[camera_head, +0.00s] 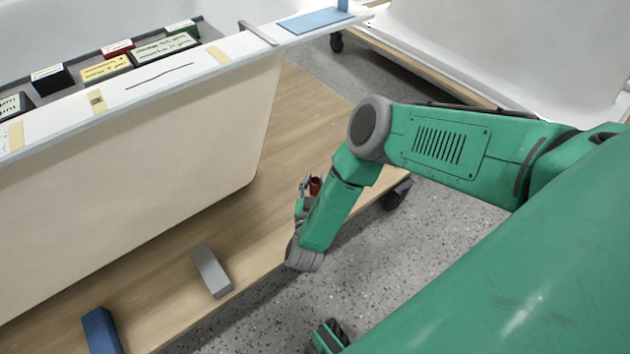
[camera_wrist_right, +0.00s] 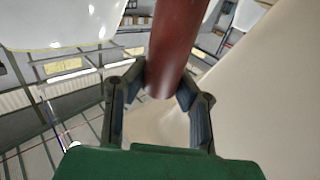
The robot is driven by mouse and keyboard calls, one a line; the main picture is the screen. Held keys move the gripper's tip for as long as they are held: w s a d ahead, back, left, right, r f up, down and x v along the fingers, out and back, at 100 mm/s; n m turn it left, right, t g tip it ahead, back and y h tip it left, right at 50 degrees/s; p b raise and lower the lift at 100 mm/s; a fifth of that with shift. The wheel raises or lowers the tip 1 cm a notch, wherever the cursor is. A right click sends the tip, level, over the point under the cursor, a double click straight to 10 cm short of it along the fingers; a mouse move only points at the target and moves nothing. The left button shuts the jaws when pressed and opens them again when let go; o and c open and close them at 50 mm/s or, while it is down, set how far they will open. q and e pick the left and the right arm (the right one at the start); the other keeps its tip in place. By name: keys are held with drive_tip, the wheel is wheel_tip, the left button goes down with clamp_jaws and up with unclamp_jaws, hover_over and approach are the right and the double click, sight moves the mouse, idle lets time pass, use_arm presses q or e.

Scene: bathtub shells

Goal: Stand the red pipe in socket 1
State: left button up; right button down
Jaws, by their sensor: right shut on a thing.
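In the right wrist view the pipe (camera_wrist_right: 176,45) rises from between the two dark fingers of the gripper (camera_wrist_right: 160,100) and runs out of the top of the picture. The gripper is shut on the pipe. My left gripper is not in view. I cannot make out a socket marked 1 in either view.
A cream bathtub shell (camera_head: 150,170) stands on a wooden platform (camera_head: 285,130). Labelled boxes (camera_head: 105,68) lie behind its white rim, and a blue plate (camera_head: 315,20) lies at the far end. Grey (camera_head: 211,271) and blue (camera_head: 101,332) blocks lie on the platform. Speckled floor is free at right.

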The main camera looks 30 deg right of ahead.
drive_tip(key=shift+f+b, duration=1.45)
drive_tip(key=shift+f, duration=0.35)
drive_tip(key=c, duration=1.3)
unclamp_jaws()
approach(314, 195)
drive_tip(key=shift+s+a, duration=0.15)
